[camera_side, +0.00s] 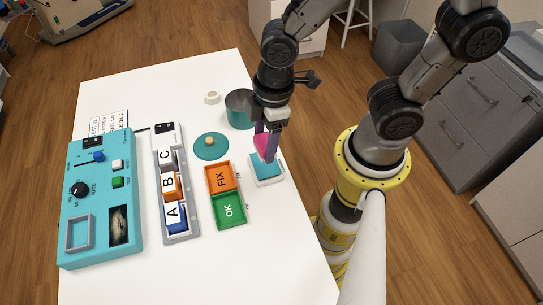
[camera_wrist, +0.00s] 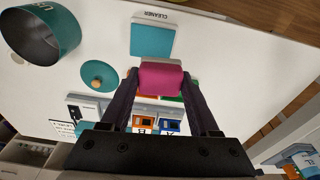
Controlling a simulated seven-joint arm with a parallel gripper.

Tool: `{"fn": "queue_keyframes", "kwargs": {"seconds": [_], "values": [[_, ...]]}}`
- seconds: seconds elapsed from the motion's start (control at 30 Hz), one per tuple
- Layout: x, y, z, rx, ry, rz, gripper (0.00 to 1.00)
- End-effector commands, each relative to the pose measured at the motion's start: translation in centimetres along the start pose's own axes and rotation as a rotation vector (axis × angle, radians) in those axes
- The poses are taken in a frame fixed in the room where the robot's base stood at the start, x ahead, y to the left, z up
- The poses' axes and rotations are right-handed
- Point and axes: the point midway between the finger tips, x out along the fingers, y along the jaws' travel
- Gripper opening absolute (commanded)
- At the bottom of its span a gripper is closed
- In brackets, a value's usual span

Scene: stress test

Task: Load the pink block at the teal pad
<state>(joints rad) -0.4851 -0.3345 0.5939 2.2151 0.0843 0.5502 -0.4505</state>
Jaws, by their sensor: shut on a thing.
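My gripper (camera_side: 267,150) is shut on the pink block (camera_side: 262,143). In the wrist view the pink block (camera_wrist: 160,78) sits between the two dark fingers of the gripper (camera_wrist: 160,84). The teal pad (camera_side: 266,167) lies in a white frame on the table, just below the gripper in the side view. In the wrist view the teal pad (camera_wrist: 152,40) lies just beyond the block, and a label reading CLEANER is beside it. The block appears held above the table near the pad. The fingers partly hide the block in the side view.
A teal pot (camera_side: 240,110) and its teal lid (camera_side: 211,146) are near the pad. Orange FIX (camera_side: 219,179) and green OK (camera_side: 229,211) trays lie to the left. A rack with blocks A, B, C (camera_side: 172,186) and a teal control box (camera_side: 98,200) stand farther left.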

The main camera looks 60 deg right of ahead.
Motion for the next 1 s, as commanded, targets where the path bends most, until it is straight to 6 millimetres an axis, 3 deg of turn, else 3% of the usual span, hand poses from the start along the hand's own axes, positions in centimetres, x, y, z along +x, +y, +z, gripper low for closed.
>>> {"fn": "queue_keyframes", "kwargs": {"seconds": [0.2, 0.8, 1.0], "values": [[0.2, 1.7, 0.6, 0.078, -0.007, 0.006, 0.17], [5.1, 1.7, 1.3, 0.081, -0.008, 0.005, 0.17], [5.9, 1.7, 1.4, 0.081, -0.006, 0.006, 0.17]]}}
